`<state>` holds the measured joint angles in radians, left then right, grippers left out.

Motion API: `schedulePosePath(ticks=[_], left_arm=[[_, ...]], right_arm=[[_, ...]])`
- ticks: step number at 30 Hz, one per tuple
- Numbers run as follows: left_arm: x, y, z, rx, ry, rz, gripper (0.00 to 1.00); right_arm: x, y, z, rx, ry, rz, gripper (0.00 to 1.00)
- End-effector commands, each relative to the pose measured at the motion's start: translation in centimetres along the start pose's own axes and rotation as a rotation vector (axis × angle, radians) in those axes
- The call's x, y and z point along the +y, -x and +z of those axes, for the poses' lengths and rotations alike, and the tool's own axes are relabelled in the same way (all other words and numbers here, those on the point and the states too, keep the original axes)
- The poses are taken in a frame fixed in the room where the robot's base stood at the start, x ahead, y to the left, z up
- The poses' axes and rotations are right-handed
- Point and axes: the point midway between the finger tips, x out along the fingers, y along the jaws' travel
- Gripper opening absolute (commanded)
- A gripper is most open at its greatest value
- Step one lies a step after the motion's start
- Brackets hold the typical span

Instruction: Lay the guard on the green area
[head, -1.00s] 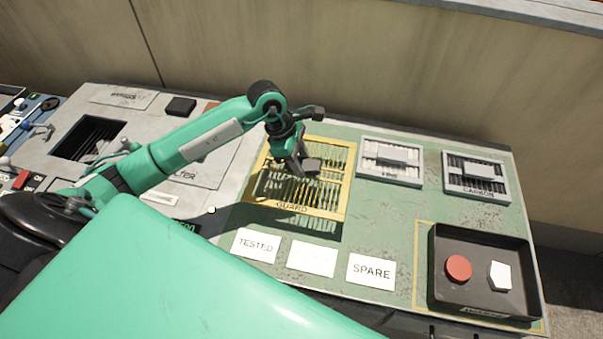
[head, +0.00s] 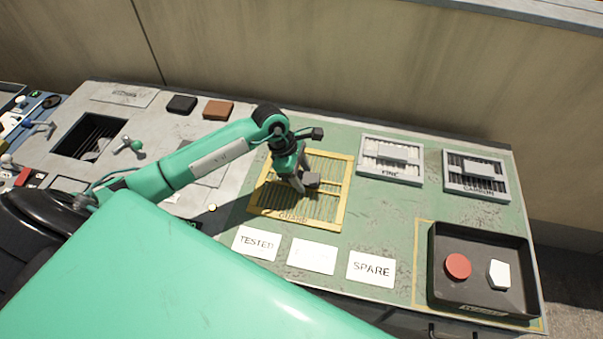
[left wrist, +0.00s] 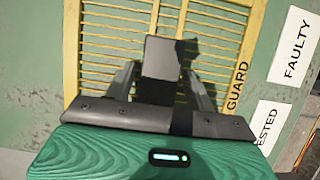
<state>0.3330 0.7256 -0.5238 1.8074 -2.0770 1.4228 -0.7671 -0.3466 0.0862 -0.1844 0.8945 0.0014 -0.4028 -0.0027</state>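The guard (head: 335,191) is a yellow slatted frame labelled GUARD with a grey block-shaped grip. It lies flat, or very nearly so, over the green area (head: 385,225) of the bench, with almost no shadow gap around it. In the left wrist view the guard (left wrist: 73,50) fills the middle, with its grey grip (left wrist: 163,58) between the fingers. My left gripper (head: 297,182) is over the middle of the guard, its fingers close against both sides of the grip. It also shows in the left wrist view (left wrist: 163,85). My right gripper is out of view.
Behind and right are the FINE (head: 391,174) and CARBON (head: 477,190) filters. In front are the TESTED (head: 256,244), blank-looking and SPARE (head: 371,269) labels. A dark tray (head: 440,285) holds a red disc and a white piece. Grey bench with a slatted opening lies left.

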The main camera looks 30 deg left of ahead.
Motion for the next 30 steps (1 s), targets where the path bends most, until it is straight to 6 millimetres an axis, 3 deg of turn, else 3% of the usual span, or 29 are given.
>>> schedulePosePath(ticks=[10, 14, 19, 24, 30], left_arm=[[0.0, 0.2, 0.1, 0.0, 0.0, 0.0, 0.63], [0.1, 1.1, 0.1, 0.001, -0.001, 0.003, 0.63], [0.2, 4.5, 0.0, 0.002, -0.002, 0.006, 0.63], [0.1, 8.2, 0.0, 0.001, -0.001, 0.004, 0.63], [0.1, 11.2, 0.1, 0.0, 0.0, 0.002, 0.63]], right_arm=[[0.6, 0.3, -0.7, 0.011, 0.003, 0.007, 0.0], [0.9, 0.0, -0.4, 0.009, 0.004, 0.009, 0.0], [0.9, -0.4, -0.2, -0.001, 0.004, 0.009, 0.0], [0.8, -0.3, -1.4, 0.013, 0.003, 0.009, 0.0], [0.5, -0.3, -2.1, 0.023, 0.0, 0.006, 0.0]])
